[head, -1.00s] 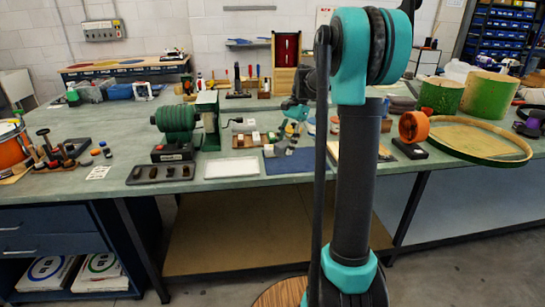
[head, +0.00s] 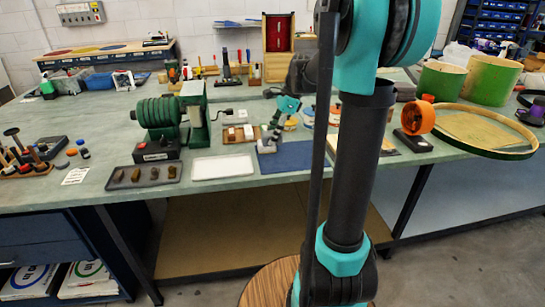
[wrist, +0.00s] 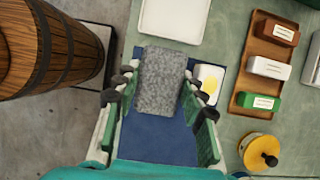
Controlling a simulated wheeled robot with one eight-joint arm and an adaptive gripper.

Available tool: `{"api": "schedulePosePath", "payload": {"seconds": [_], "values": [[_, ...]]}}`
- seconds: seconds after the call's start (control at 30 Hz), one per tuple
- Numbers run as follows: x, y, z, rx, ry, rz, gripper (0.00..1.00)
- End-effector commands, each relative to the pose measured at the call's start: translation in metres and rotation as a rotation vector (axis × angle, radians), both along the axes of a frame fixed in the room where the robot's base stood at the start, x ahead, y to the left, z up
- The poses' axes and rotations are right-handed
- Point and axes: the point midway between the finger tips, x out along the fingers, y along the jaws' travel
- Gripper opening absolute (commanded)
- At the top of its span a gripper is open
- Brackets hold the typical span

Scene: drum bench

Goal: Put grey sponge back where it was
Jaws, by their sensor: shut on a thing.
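The grey sponge (wrist: 160,80), a speckled rectangular block, is between the fingers of my gripper (wrist: 158,97) in the wrist view. My gripper is shut on its sides. The sponge appears over the blue mat (wrist: 155,138), with its far end near the mat's far edge; I cannot tell whether it touches the mat. In the head view my gripper (head: 269,137) is small, above the left part of the blue mat (head: 297,160). The sponge is hard to make out there.
A white tray (wrist: 173,35) lies beyond the mat. A brown tray (wrist: 243,93) with several small blocks and a yellow round thing with a black knob (wrist: 258,152) are to the right. A wooden barrel (wrist: 68,50) stands at the left, by the bench edge.

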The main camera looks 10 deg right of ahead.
Motion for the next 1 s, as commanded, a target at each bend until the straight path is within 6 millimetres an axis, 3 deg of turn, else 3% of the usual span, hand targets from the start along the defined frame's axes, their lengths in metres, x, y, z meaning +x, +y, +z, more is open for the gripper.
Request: {"api": "schedulePosePath", "payload": {"seconds": [0.2, 0.6, 1.0], "values": [[0.0, 0.0, -0.043, 0.0, 0.0, 0.0, 0.21], [0.001, 0.0, -0.085, 0.0, 0.0, 0.001, 0.21], [0.0, 0.0, -0.093, 0.0, 0.0, 0.001, 0.21]]}}
